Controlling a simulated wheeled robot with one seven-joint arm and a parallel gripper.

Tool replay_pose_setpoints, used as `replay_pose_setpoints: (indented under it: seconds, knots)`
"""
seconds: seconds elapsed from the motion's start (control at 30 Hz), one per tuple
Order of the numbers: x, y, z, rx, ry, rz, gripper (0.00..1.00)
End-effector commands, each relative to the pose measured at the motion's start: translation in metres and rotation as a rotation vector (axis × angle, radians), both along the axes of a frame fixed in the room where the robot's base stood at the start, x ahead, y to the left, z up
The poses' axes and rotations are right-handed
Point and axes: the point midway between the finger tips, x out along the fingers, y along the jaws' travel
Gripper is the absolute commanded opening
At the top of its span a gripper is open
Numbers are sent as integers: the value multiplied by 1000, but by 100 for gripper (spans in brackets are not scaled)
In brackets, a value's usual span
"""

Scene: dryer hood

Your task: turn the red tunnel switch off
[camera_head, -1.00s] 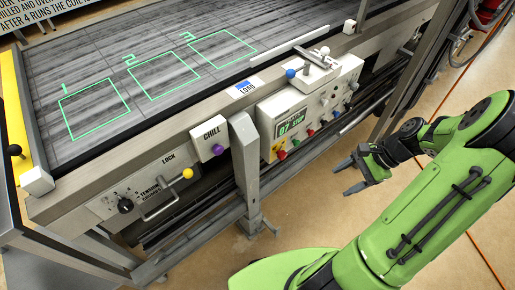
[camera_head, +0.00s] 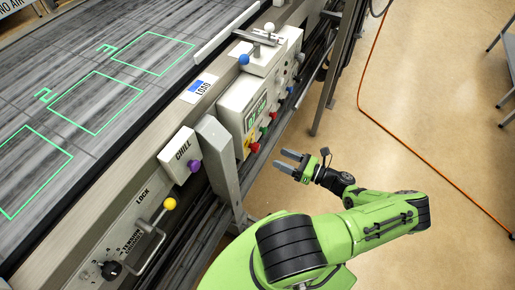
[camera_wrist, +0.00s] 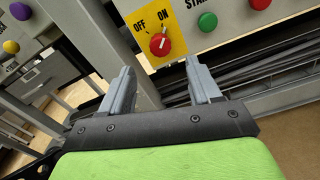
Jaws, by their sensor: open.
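The red tunnel switch (camera_wrist: 160,45) is a round knob on a yellow plate (camera_wrist: 143,20) marked OFF on the left and ON on the right. Its pale pointer mark tilts up and right, toward ON. In the head view the switch (camera_head: 254,148) is small, at the lower end of the control panel (camera_head: 235,105). My gripper (camera_head: 282,160) is open and empty, to the right of the switch and apart from it. In the wrist view my gripper's (camera_wrist: 163,76) two grey fingers point toward the panel, with the switch beyond and between them.
A green button (camera_wrist: 207,21) and a red button (camera_wrist: 262,3) sit right of the switch. A grey post (camera_wrist: 103,35) stands close on its left. Dark rails run below the panel. The chill box (camera_head: 180,157) and a yellow-knobbed lever (camera_head: 169,204) are farther left. Open floor lies right.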

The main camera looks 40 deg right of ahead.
Motion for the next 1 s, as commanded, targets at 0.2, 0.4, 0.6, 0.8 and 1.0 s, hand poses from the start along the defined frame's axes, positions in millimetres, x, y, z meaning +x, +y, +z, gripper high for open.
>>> replay_pose_setpoints:
  seconds: [0.2, 0.4, 0.6, 0.8, 1.0]
  knots:
    - [53, 20, -1, 1, -2, 6, 63]
    - [84, 31, -1, -1, 0, 3, 63]
    - [91, 33, 0, -2, 0, 1, 63]
    - [90, 32, 0, -2, 0, 1, 52]
    - [90, 32, 0, -2, 1, 1, 21]
